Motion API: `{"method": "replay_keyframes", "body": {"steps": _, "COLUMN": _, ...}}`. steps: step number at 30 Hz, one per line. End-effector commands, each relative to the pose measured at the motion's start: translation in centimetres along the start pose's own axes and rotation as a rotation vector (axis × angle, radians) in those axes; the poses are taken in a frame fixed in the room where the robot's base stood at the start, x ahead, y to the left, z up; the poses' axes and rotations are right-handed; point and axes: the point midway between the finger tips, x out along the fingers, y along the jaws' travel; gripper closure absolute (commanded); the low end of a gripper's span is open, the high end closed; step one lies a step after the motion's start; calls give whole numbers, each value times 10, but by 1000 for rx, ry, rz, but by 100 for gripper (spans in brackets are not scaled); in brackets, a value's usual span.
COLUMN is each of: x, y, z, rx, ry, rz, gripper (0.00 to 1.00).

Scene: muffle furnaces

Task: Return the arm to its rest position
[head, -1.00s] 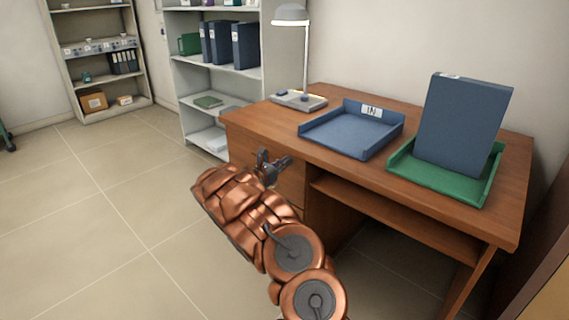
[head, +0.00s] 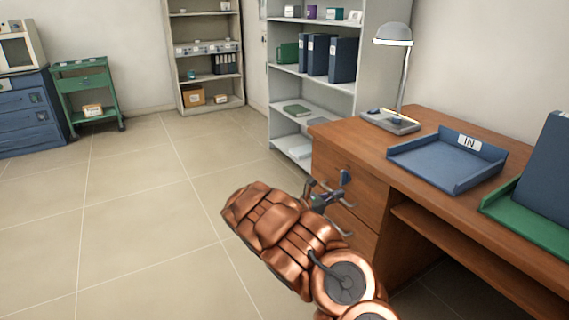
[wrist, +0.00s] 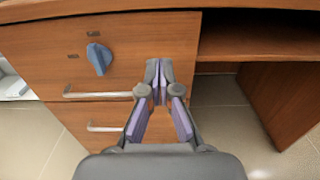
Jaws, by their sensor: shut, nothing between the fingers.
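My copper-coloured arm reaches up from the bottom of the head view. My gripper (head: 332,192) is at its end, in front of the desk's drawer front (head: 352,192). In the wrist view my gripper (wrist: 160,80) is shut with its fingertips together and nothing between them. It points at the desk front near the right edge of the drawers. A blue knob (wrist: 99,58) on the upper drawer is left of the fingers. Whether the fingers touch the desk is not clear.
The wooden desk (head: 385,130) bears a blue tray (head: 440,165), a lamp (head: 393,42) and a green tray (head: 530,215) holding a blue binder (head: 548,175). Grey shelves (head: 300,90) stand behind. A green cart (head: 85,90) stands far left. Open floor (head: 140,220) lies to the left.

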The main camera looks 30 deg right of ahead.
Motion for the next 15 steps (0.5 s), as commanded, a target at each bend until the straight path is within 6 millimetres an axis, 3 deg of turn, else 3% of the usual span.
{"method": "replay_keyframes", "body": {"steps": 8, "x": 0, "y": -6, "z": 7, "rx": 19, "ry": 2, "rz": -17, "gripper": 100}}
{"method": "replay_keyframes", "body": {"steps": 11, "x": 1, "y": -21, "z": 24, "rx": 69, "ry": 8, "rz": -61, "gripper": 100}}
{"method": "replay_keyframes", "body": {"steps": 15, "x": -2, "y": -60, "z": 53, "rx": 185, "ry": 34, "rz": -165, "gripper": 100}}
